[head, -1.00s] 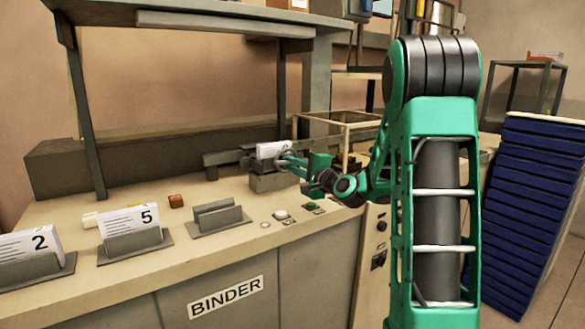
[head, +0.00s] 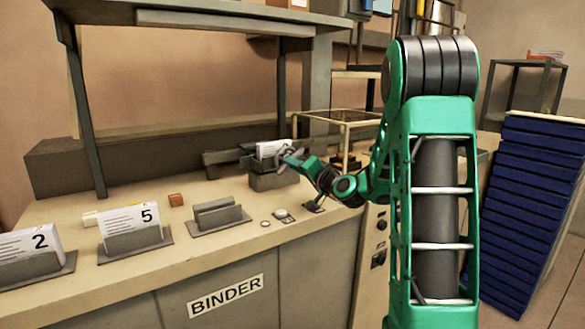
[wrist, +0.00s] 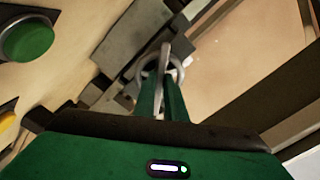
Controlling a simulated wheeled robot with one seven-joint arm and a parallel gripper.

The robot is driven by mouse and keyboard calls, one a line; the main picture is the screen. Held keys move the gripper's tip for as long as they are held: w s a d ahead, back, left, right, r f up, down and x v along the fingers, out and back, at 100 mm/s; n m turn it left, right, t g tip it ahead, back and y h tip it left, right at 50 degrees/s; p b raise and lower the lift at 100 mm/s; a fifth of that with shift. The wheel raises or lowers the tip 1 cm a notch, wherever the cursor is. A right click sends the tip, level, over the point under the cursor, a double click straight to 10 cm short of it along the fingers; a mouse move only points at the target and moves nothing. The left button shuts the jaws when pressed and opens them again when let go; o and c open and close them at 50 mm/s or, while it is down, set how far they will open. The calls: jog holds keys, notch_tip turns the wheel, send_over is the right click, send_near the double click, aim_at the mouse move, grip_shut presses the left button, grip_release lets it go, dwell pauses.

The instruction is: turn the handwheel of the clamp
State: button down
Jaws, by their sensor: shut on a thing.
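The clamp (head: 270,182) is a grey block on the bench top, with a white stack of printed sheets (head: 270,148) standing in it. Its handwheel (head: 284,154) is a small grey ring on the side facing my arm. My gripper (head: 291,160) is at this wheel, with its green fingers closed on it. In the wrist view the handwheel (wrist: 178,62) is a pale ring with a bar, seen at the tips of my gripper (wrist: 163,88). The fingers hide part of the ring.
A large green button (wrist: 28,40) is beside my gripper in the wrist view. An empty grey holder (head: 218,217) and holders with sheet stacks marked 5 (head: 132,240) and 2 (head: 30,268) stand along the bench (head: 190,265). A blue stack (head: 530,200) stands at right.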

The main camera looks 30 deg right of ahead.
jog(key=shift+a+f+n, duration=0.1)
jog(key=shift+f+n, duration=0.2)
jog(key=shift+n, duration=0.1)
jog(key=c, duration=1.8)
grip_release()
jog(key=shift+c, duration=0.2)
jog(key=shift+o, duration=0.2)
jog(key=shift+r, duration=0.1)
jog(key=s, duration=1)
jog(key=shift+s+d, duration=0.2)
jog(key=shift+s, duration=0.1)
